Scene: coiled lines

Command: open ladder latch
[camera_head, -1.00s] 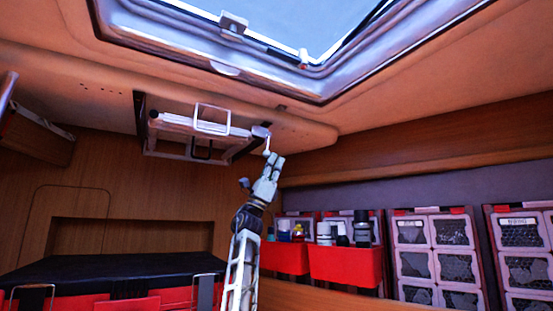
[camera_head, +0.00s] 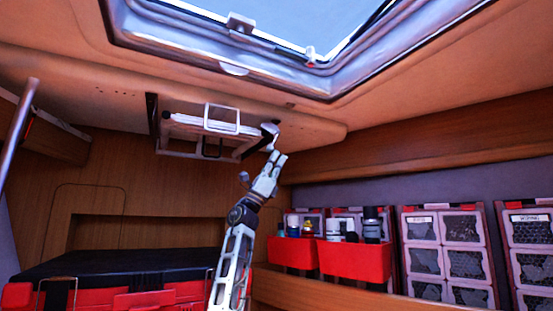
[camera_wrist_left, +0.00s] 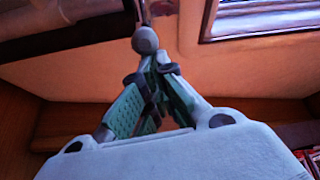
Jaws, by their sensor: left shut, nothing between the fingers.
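The folded ladder (camera_head: 188,121) lies up against the ceiling under the roof hatch, with a white rectangular loop on it. The pale ladder latch (camera_head: 270,131) is at the ladder's right end. My left gripper (camera_head: 279,155) is just below the latch, pointing up, with its fingers shut and empty. In the left wrist view, the green-padded fingers (camera_wrist_left: 156,68) come together just below a grey ball knob (camera_wrist_left: 145,40) on a thin rod. The knob is right at the fingertips, not between them; I cannot tell whether they touch. My right gripper is not in view.
The open roof hatch (camera_head: 235,69) is above. Red bins (camera_head: 350,262) with bottles stand at the lower right, beside mesh-fronted storage racks (camera_head: 440,245). A black-topped red case (camera_head: 120,266) is at the lower left. A grey pole (camera_head: 19,125) stands at the left edge.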

